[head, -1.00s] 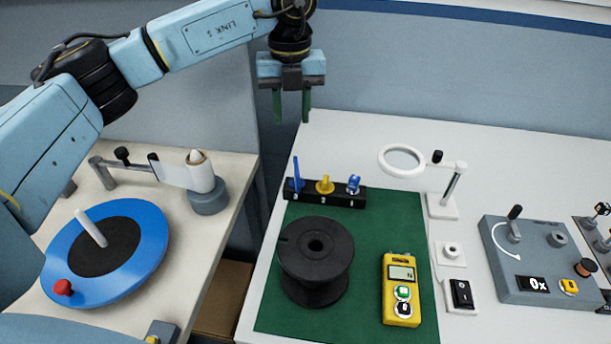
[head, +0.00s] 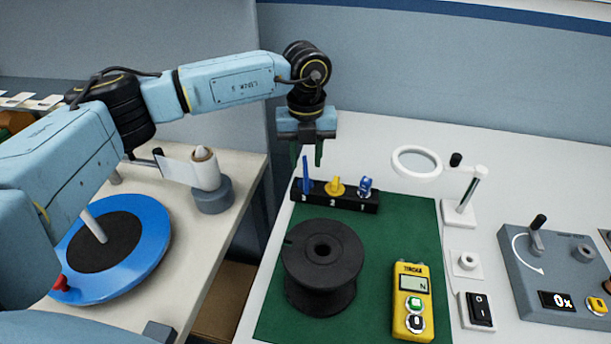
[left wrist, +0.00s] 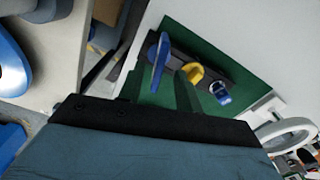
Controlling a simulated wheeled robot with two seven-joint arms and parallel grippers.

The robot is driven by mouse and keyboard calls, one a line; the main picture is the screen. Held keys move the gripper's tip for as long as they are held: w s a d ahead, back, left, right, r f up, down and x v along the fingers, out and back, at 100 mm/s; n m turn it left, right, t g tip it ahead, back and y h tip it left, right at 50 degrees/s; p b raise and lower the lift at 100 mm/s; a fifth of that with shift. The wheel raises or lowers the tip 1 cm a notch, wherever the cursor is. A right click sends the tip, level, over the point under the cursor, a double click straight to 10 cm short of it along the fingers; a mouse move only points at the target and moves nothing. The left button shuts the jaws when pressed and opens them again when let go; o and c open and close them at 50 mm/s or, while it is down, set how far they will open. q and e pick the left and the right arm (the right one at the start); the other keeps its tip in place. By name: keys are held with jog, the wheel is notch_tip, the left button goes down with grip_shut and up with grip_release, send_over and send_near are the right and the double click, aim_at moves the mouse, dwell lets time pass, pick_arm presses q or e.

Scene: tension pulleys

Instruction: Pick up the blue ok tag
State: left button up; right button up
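I cannot read which blue one is the ok tag.
A black spool (head: 322,263) and a yellow meter (head: 411,300) stand on the green mat (head: 380,245). A white ring magnifier (head: 417,163) is right of the rack. A label roll (head: 205,168) and blue turntable (head: 155,245) are on the left table.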

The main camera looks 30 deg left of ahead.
aim_at(305, 166)
pick_arm(q)
notch_tip(305, 166, down, 4)
jog(key=shift+r, duration=0.15)
grip_shut()
dwell(0.3)
notch_tip(305, 166, up, 10)
jog(key=shift+r, duration=0.1)
dwell(0.4)
